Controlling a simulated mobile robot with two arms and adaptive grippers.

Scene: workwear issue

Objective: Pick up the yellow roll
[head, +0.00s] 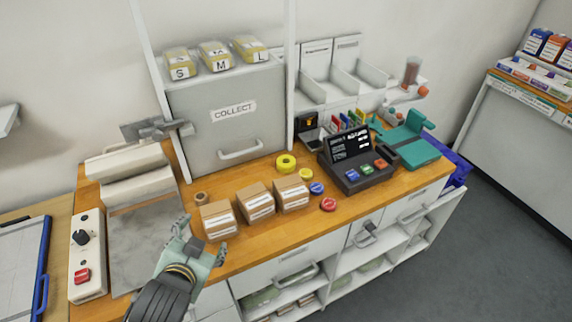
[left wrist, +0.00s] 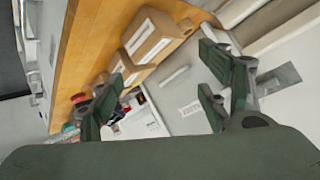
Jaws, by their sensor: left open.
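A yellow roll (head: 286,163), a ring with a dark hole, lies on the wooden counter in front of the grey COLLECT cabinet. I cannot make out the yellow roll there. My right gripper is not in view.
Three cardboard boxes (head: 256,201) stand in a row on the counter (head: 255,246). A small brown roll (head: 201,198), blue and red round pieces (head: 328,204) and a dark terminal (head: 357,164) are nearby. A grey press-like device (head: 137,190) stands at left.

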